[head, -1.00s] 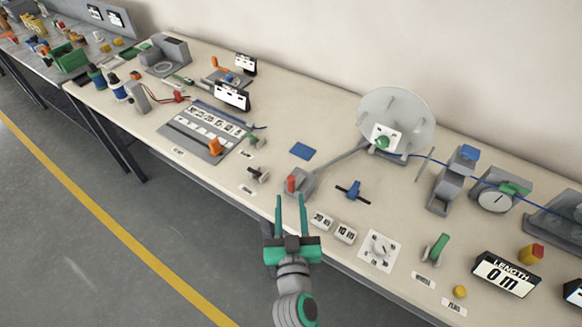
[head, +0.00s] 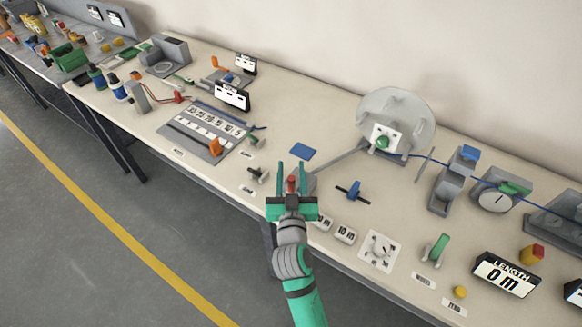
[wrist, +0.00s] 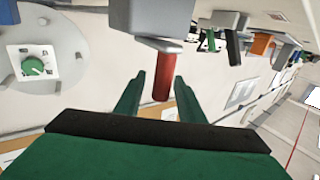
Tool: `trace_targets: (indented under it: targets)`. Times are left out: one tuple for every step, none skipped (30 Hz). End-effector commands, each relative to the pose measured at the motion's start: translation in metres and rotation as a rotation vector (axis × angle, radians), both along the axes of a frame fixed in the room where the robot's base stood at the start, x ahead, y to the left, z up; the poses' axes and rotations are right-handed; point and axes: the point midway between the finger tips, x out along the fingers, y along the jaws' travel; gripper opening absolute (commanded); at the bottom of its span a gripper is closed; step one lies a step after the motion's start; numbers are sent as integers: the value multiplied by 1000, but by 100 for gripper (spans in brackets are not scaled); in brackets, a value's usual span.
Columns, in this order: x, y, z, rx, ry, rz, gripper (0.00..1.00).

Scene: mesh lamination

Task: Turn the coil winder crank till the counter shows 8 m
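The coil winder is a large pale disc (head: 408,108) with a white plate and a green knob (head: 383,142) at its centre. A long grey bar (head: 338,158) runs from it towards a grey block with a red upright handle (head: 291,185). My gripper (head: 291,166) is open at this handle, one finger on each side. In the wrist view the red handle (wrist: 162,75) stands between the fingers (wrist: 161,80), with gaps showing on both sides. The length counter (head: 504,273) reads 0 m.
A white dial plate (head: 380,251), a green lever (head: 437,248) and white number blocks (head: 345,233) stand along the front edge. A blue-handled clamp (head: 352,190) is right of the red handle. A blue square (head: 303,152) lies behind.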

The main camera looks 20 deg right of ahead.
Motion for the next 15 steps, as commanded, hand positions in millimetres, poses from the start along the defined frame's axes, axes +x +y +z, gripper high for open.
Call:
trace_targets:
  targets:
    - [4,0,0,1,0,2,36]
    - [6,-1,0,2,-1,2,36]
    - [8,-1,0,2,-1,2,36]
    - [9,-2,0,2,-1,1,36]
    - [10,-2,0,2,-1,1,36]
    - [11,-3,0,1,1,1,36]
    - [12,-3,0,1,1,1,36]
    - [13,-4,-1,1,1,0,36]
    - [13,-4,-1,1,1,0,36]
    - [13,-4,-1,1,1,0,36]
    - [13,-4,-1,1,1,0,36]
    - [13,-4,-1,1,1,0,36]
    - [13,-4,-1,1,1,0,36]
    - [13,-4,-1,1,1,0,36]
    - [13,-4,-1,1,1,0,36]
